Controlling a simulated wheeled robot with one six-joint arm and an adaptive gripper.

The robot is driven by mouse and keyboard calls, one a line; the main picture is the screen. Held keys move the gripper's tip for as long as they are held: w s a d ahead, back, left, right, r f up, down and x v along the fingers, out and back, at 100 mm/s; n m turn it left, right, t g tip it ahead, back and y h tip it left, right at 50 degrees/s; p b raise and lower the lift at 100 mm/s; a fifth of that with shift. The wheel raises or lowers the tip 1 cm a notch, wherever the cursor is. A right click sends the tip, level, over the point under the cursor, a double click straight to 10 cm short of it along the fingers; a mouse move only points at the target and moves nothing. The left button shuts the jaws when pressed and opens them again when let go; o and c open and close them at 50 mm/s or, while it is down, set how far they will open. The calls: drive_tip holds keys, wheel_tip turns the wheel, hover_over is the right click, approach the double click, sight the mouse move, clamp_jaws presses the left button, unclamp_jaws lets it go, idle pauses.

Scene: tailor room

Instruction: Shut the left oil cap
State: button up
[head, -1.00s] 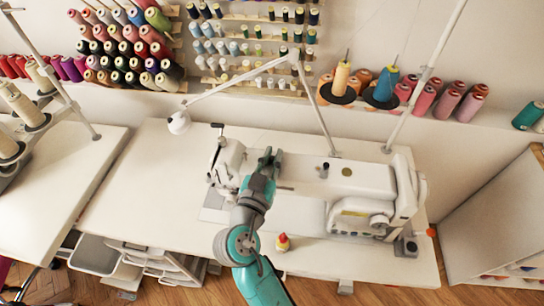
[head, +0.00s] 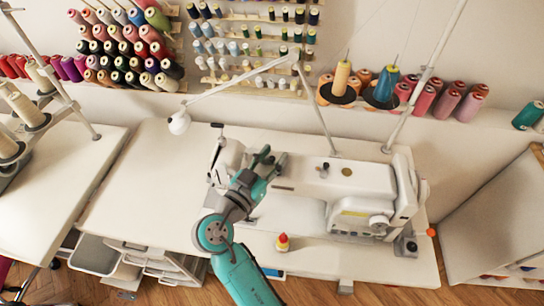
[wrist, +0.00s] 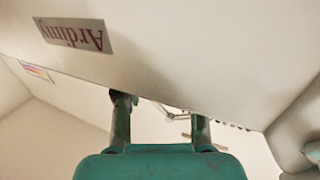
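The white sewing machine (head: 375,200) stands on the table in the head view. On its top are a small dark upright piece (head: 325,169), a flat brownish disc (head: 347,172) to its right and another brownish disc (head: 284,188) to its left. Which is the left oil cap, and whether it is open, is too small to tell. My gripper (head: 270,157) is left of the dark piece, above the machine's left part. It is open and empty; the wrist view shows a gap between its fingers (wrist: 160,125). No cap is recognisable in the wrist view.
A white lamp (head: 180,122) on a jointed arm reaches over the table. A thread stand pole (head: 425,75) rises behind the machine. A small red-topped yellow bottle (head: 282,243) stands in front. The table's left part (head: 140,190) is clear.

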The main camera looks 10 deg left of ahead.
drive_tip(key=v, duration=1.2)
drive_tip(key=shift+a, duration=0.1)
idle(0.4)
